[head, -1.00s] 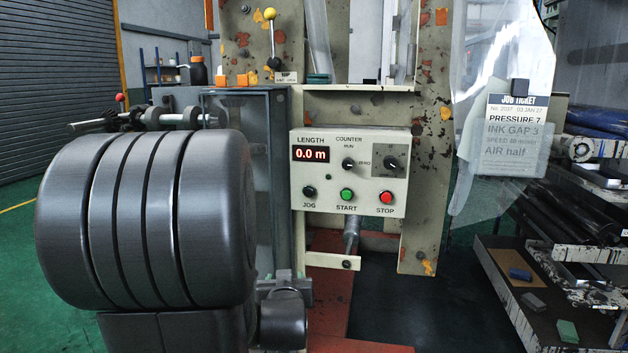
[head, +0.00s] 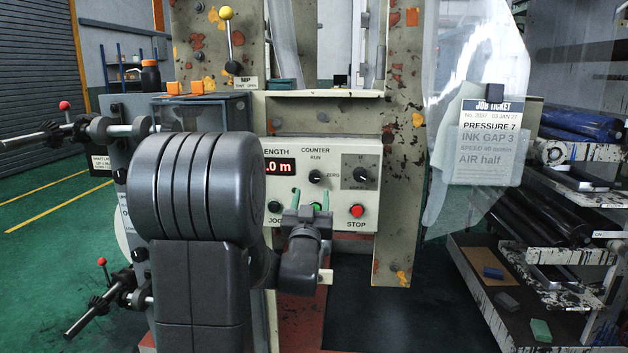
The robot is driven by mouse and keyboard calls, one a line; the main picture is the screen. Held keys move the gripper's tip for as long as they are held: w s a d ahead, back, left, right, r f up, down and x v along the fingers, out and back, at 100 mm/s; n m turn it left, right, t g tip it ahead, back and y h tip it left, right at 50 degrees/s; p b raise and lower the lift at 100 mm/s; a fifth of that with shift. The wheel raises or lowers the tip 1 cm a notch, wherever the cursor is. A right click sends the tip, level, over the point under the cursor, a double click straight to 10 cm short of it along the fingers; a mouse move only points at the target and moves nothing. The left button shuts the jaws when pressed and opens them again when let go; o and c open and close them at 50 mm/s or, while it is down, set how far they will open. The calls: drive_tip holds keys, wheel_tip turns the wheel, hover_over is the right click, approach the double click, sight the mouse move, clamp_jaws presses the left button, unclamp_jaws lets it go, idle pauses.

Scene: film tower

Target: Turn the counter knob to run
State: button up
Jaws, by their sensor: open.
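The counter knob (head: 315,176) is a small black knob on the cream control panel (head: 372,214). RUN is printed above it and ZERO to its right. Its light mark appears to face right, toward ZERO, but it is small. My gripper (head: 311,197) is open in front of the panel, with its fingertips pointing up just below the knob. No contact with the knob shows, though depth is hard to judge. The gripper covers the START label and part of the green button. My arm hides the left edge of the length display (head: 281,167).
The black jog button (head: 274,207) and red stop button (head: 357,211) flank my gripper. A larger dial (head: 360,174) is right of the knob. A job ticket (head: 491,140) hangs on clear film at right. A yellow-balled lever (head: 229,38) stands above the panel.

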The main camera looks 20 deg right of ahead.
sight(314, 179)
drive_tip(key=x, duration=0.7)
drive_tip(key=c, duration=1)
drive_tip(key=shift+o, duration=0.2)
